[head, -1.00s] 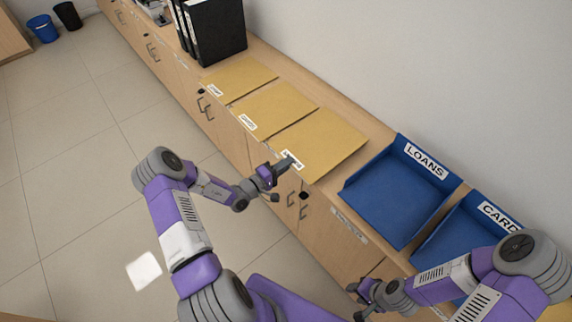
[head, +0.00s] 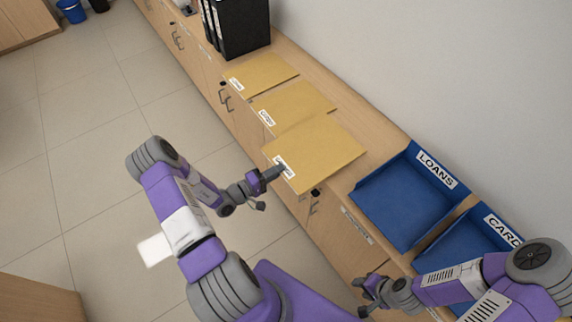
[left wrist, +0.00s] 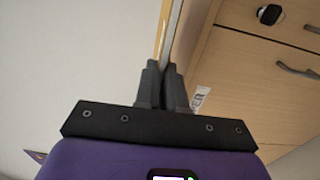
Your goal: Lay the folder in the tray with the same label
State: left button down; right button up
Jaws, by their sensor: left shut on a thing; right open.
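My left gripper (head: 279,171) is shut on the front edge of the nearest yellow folder (head: 318,150), at its white label, which it partly covers. In the left wrist view the folder (left wrist: 161,35) stands edge-on between the fingers (left wrist: 165,80). The folder juts past the counter's front edge. Two more yellow folders, a middle one (head: 295,101) and a far one (head: 262,71), lie behind it; their labels are too small to read surely. A blue tray labelled LOANS (head: 400,205) is to the right, beside another blue tray reading CARD (head: 460,240), partly hidden by my right arm. My right gripper (head: 364,296) is open and empty.
Black binders (head: 238,28) stand at the far end of the wooden counter (head: 385,150), against the wall. Cabinet doors with handles are below. Both trays look empty where visible. Blue and black bins stand far back on the floor.

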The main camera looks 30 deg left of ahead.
pick_arm(q)
jog(key=s, duration=0.1)
jog(key=s+a+r+p, duration=0.1)
jog(key=s, duration=0.1)
jog(key=shift+s+a+r, duration=0.2)
dwell(0.3)
